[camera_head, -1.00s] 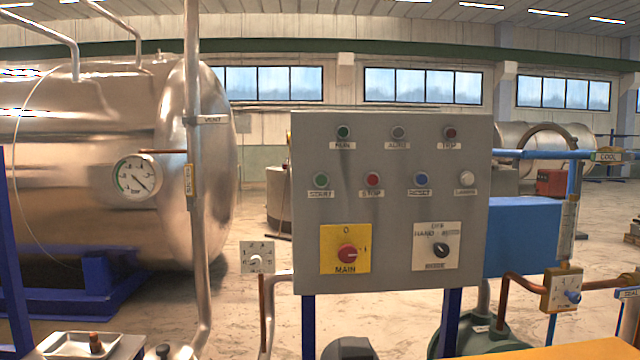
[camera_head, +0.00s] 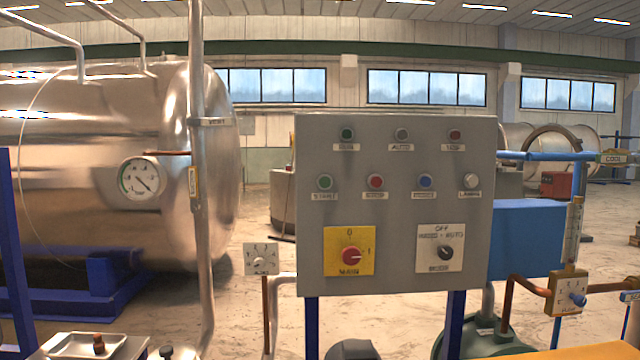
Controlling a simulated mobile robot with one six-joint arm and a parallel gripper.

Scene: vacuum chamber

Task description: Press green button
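A grey control panel (camera_head: 388,218) stands upright on blue posts in the middle of the view. A green button (camera_head: 324,182) sits at the left of its second row, over a label that seems to read START. A dark green round lamp or button (camera_head: 347,134) sits above it in the top row, over a label that seems to read RUN. My gripper is not in view, and nothing covers the panel face.
A red button (camera_head: 376,182), a blue button (camera_head: 425,181) and a white one (camera_head: 471,181) share the green button's row. Below are a red MAIN switch (camera_head: 351,256) and a black mode knob (camera_head: 445,253). A vertical pipe (camera_head: 197,170) stands left of the panel.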

